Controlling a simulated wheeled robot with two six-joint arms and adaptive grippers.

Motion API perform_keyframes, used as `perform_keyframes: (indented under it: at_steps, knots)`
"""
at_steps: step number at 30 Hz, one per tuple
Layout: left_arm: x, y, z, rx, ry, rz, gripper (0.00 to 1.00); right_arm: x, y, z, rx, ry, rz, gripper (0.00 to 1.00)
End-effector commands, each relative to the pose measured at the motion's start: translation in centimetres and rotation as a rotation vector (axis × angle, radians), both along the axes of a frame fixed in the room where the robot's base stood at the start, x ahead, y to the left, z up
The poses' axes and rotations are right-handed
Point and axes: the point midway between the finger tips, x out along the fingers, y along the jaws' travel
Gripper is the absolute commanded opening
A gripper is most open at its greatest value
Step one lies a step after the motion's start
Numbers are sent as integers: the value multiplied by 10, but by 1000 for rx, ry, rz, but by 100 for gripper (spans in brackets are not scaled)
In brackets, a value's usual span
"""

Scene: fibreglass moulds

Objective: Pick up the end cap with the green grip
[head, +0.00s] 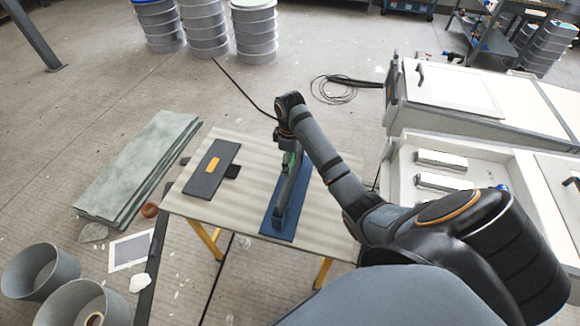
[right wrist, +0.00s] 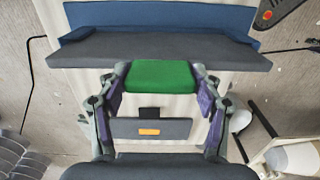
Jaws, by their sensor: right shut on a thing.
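The end cap with the green grip is a dark grey panel (right wrist: 160,50), seen in the right wrist view in front of a blue mat (right wrist: 170,15). Its green grip (right wrist: 161,74) sits between the fingertips of my right gripper (right wrist: 160,78), which is shut on it. In the head view the grey panel (head: 289,198) shows below my right gripper (head: 290,152), over the blue mat (head: 271,230), with a bit of green grip (head: 289,160) visible. I cannot tell whether the panel touches the mat. My left gripper is not in view.
Another dark panel with an orange grip (head: 212,164) lies on the left of the table (head: 246,160); it also shows in the right wrist view (right wrist: 149,131). Grey-green slabs (head: 140,165) lie on the floor to the left. A white cabinet (head: 450,155) stands to the right.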

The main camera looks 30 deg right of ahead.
Motion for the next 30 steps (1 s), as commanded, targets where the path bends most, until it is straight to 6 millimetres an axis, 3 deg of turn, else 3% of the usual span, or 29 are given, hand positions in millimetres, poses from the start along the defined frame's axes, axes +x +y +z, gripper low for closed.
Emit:
perform_keyframes:
  at_steps: [1,10,19,24,30]
  knots:
    - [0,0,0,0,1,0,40,0,0,0,0,0,0,44]
    - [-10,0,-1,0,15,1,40,0,0,-1,0,0,0,3]
    - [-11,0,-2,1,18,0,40,1,0,3,-1,-2,0,2]
    - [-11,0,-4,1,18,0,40,1,-1,24,-3,-5,1,2]
    - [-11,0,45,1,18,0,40,0,0,79,-1,-1,0,2]
